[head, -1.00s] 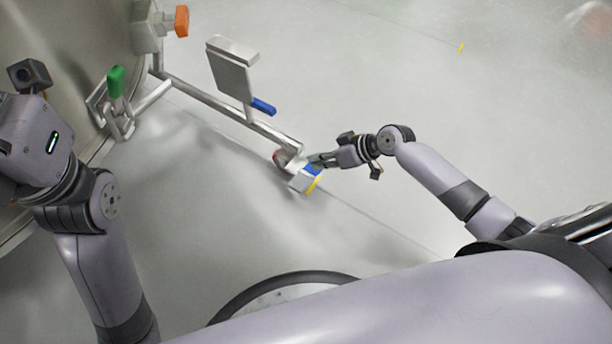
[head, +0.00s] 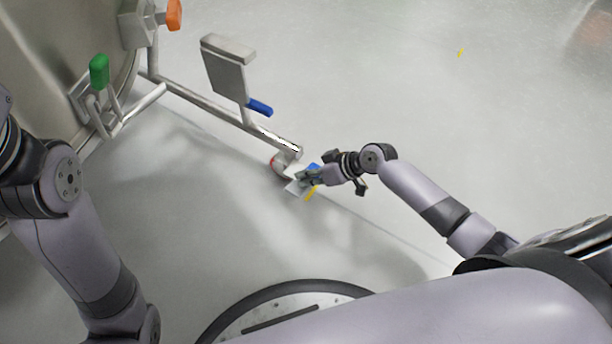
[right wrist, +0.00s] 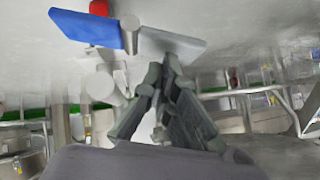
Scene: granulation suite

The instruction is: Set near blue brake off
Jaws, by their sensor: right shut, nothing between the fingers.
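The near blue brake is a small pedal at the caster on the near end of the frame's rail. Its blue plate (head: 313,167) is partly hidden by my right gripper in the head view. In the right wrist view the blue plate (right wrist: 88,28) lies left of a round pivot and a pale plate (right wrist: 172,42) lies right of it. My right gripper (head: 306,178) is shut and empty, its fingertips (right wrist: 164,68) close to the pale plate; I cannot tell whether they touch. My left gripper is out of view; only its arm shows at the left.
A caster wheel (head: 278,165) stands beside the pedal, under the rail (head: 215,108). A green handle (head: 99,71) and an orange knob (head: 174,14) are by the large vessel. Floor at right is clear.

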